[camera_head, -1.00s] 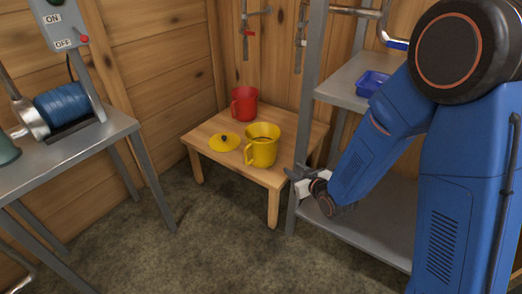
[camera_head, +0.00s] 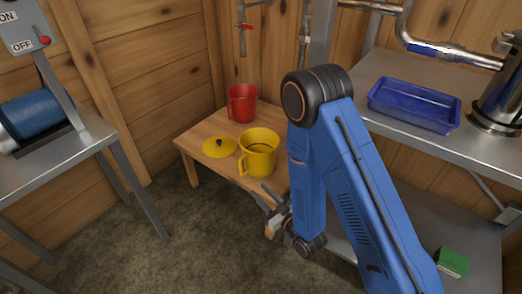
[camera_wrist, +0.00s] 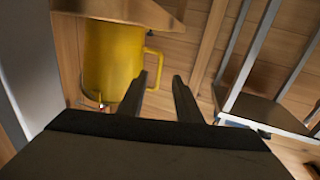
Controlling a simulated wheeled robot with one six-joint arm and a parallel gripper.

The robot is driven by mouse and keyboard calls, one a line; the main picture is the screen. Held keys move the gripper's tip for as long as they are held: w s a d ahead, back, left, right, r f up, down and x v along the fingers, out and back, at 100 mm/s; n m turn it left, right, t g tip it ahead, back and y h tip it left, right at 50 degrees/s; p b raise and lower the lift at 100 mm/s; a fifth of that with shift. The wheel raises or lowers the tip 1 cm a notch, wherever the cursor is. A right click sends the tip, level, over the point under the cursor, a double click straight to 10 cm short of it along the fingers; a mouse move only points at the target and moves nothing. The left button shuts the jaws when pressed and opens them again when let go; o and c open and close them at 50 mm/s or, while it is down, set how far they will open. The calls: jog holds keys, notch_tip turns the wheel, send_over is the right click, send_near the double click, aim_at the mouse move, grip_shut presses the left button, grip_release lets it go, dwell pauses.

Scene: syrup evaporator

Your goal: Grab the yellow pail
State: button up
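The yellow pail (camera_head: 258,157) stands upright and open-topped on a low wooden table, its handle at the picture's left. My gripper (camera_head: 266,194) is just in front of and below it, by the table's front edge. In the wrist view the picture is upside down: the yellow pail (camera_wrist: 112,62) is at upper left with its handle toward the middle. There my gripper (camera_wrist: 160,84) has its two fingers apart with nothing seen between them. The handle lies beyond the left fingertip; I cannot tell the exact gap.
The low table (camera_head: 192,137) also bears a yellow lid (camera_head: 219,147) and a red pail (camera_head: 242,104). A metal shelf on the right holds a blue tray (camera_head: 413,106) and, lower, a green box (camera_head: 452,262). A metal bench stands left. The floor between is open.

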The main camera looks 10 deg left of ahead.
aim_at(242, 173)
jog(key=x, duration=1.2)
jog(key=shift+w+a, duration=0.1)
jog(key=shift+w, duration=0.1)
jog(key=shift+r+x, duration=0.1)
jog(key=shift+x, duration=1.2)
jog(key=shift+r+x, duration=0.15)
jog(key=shift+x, duration=1.1)
jog(key=shift+s+a, duration=0.1)
grip_shut()
